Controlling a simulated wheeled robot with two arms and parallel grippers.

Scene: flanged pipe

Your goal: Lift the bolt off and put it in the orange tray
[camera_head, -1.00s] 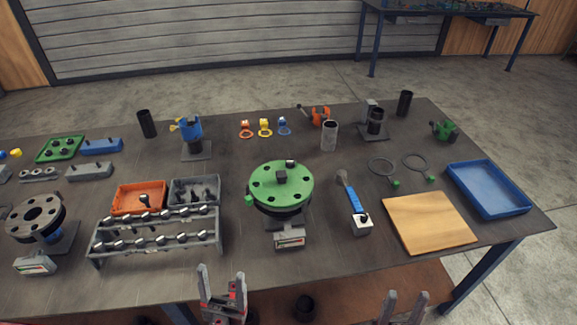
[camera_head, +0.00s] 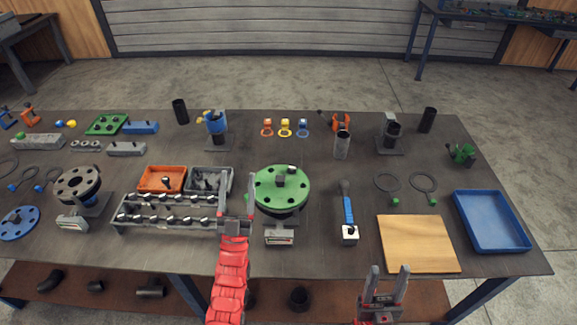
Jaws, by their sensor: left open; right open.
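A green round flange (camera_head: 268,198) with several holes lies on a dark stand in the middle of the table. My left gripper (camera_head: 236,199) is open and empty, between the grey tray and the flange's left edge. My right gripper (camera_head: 388,275) is open and empty, in front of the table's front edge.
A grey tray (camera_head: 229,189) of dark parts adjoins the orange tray. A rack (camera_head: 128,220) of bolts stands before them. Right of the flange are a blue-handled tool (camera_head: 348,209), a wooden board (camera_head: 420,245) and a blue tray (camera_head: 515,233).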

